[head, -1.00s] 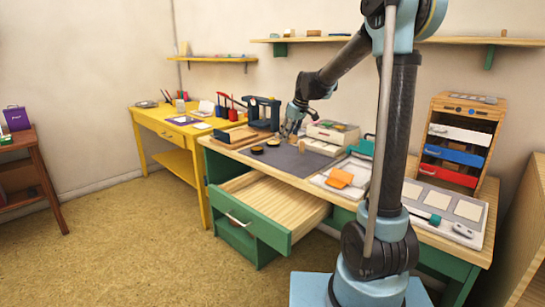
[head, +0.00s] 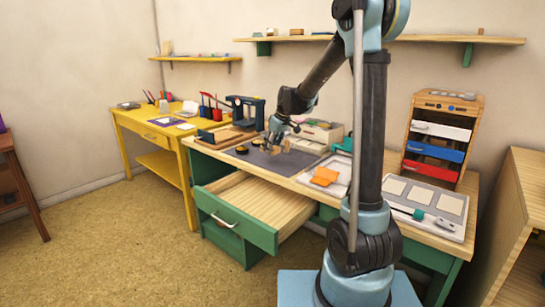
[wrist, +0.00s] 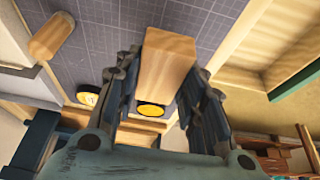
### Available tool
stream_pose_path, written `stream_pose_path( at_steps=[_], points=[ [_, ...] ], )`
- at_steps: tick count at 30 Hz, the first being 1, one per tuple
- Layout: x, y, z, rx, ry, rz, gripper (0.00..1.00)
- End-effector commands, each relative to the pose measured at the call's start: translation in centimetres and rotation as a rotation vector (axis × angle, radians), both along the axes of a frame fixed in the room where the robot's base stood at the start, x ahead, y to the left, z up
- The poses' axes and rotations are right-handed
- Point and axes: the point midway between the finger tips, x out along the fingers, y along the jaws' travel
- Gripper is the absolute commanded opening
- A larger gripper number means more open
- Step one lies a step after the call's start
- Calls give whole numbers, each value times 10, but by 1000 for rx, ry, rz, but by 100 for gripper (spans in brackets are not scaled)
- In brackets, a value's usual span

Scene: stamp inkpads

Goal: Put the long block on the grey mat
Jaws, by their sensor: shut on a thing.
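A long, plain wooden block (wrist: 168,60) is between the two fingers of my gripper (wrist: 165,100) in the wrist view. The gripper is shut on it. The block is over the grey mat (wrist: 100,50), which has a fine grid. I cannot tell whether the block touches the mat. In the head view my gripper (head: 273,143) is low over the grey mat (head: 285,166), and the block is hard to make out there.
Two round inkpads with yellow tops, one left (wrist: 88,97) and one by the block (wrist: 150,110), are near the gripper. A rounded wooden piece (wrist: 52,35) lies to the left. An open drawer (head: 265,205) juts out below the desk. A tray with an orange item (head: 325,176) is right of the mat.

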Motion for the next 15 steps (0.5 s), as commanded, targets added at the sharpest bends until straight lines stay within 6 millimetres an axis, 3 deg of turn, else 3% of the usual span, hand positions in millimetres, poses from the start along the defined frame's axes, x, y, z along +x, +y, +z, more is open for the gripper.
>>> stream_pose_path(
  at_steps=[9, 15],
  points=[
    [0, 0, -37, 0, 0, 0, 12],
    [0, 0, -42, 0, 0, 0, 12]
  ],
)
